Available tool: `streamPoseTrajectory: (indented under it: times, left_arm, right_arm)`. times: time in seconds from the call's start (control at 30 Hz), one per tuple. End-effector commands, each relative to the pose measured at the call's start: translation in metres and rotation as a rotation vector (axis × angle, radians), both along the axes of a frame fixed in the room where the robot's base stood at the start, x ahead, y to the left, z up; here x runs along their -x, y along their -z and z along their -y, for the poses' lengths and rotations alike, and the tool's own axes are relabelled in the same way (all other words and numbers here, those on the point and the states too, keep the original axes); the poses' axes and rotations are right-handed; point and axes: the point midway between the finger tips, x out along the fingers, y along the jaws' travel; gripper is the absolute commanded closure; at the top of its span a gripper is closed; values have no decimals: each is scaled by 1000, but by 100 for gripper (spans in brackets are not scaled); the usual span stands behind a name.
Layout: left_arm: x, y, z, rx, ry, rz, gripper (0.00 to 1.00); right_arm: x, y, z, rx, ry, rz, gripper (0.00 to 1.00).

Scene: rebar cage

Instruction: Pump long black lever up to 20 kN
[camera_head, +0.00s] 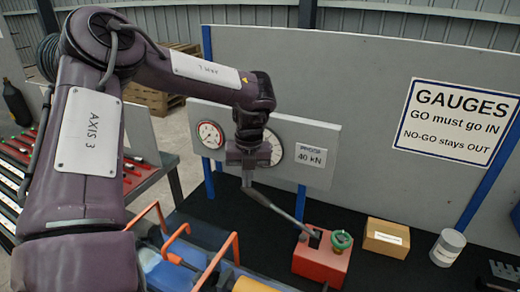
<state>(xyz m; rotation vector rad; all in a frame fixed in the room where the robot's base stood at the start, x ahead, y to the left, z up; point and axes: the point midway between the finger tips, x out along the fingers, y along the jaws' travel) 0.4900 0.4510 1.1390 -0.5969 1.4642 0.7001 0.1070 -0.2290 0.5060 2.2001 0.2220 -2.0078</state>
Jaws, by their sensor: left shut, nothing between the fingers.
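The long dark lever (283,214) rises to the left from a red pump block (322,262) on the black bench top. A green round knob (342,240) sits on the block. My left gripper (249,182) is shut and points down at the lever's upper end; I cannot tell whether they touch. Behind it, a large dial gauge (274,148) is partly hidden by the gripper. A smaller red-rimmed dial (210,135) is to its left. Their needle readings are too small to read. My right gripper is not in view.
A grey panel carries a "PROOF 40 kN" label (310,157). A cardboard box (386,238) and a grey can (447,248) stand right of the pump. Orange bars (190,231) and a blue frame lie in front. A gauges sign (459,122) hangs at right.

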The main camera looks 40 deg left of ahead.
Motion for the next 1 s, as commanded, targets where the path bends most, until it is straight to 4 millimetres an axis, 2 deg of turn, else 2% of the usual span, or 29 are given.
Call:
streamPoseTrajectory:
  times: [0.37, 0.73, 1.0]
  left_arm:
    - [2, 13, -5, -1, 0, -1, 100]
    - [2, 15, -6, 0, 0, 0, 100]
    - [3, 27, -9, 1, 1, 1, 100]
  right_arm:
    - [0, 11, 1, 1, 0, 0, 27]
    - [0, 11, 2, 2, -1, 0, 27]
    - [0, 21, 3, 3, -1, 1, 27]
